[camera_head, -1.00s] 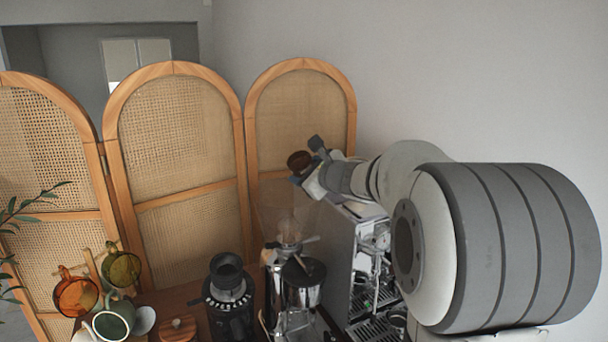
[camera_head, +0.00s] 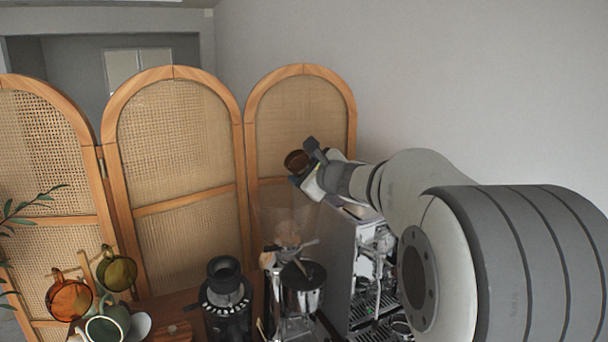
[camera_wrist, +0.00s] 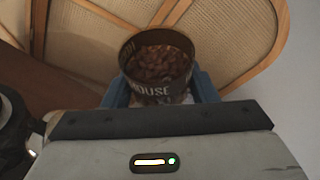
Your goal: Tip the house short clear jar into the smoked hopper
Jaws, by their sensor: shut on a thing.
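My gripper (camera_wrist: 160,92) is shut on the house jar (camera_wrist: 158,98), a short jar with HOUSE on its dark label and brown beans inside. Its blue fingers hold the jar's two sides. The jar also shows in the head view (camera_head: 296,161), high in front of the right screen panel. A see-through, faintly tinted hopper (camera_head: 284,222) tops the silver grinder, below and slightly left of the jar, with a clear gap between them. A brownish patch shows low in the hopper. I cannot tell the jar's exact tilt.
A black grinder (camera_head: 226,299) stands left of the silver grinder (camera_head: 301,287). An espresso machine (camera_head: 363,266) stands to the right, under my arm. Amber and green cups (camera_head: 117,271) hang at the left. A cane folding screen (camera_head: 180,150) stands behind.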

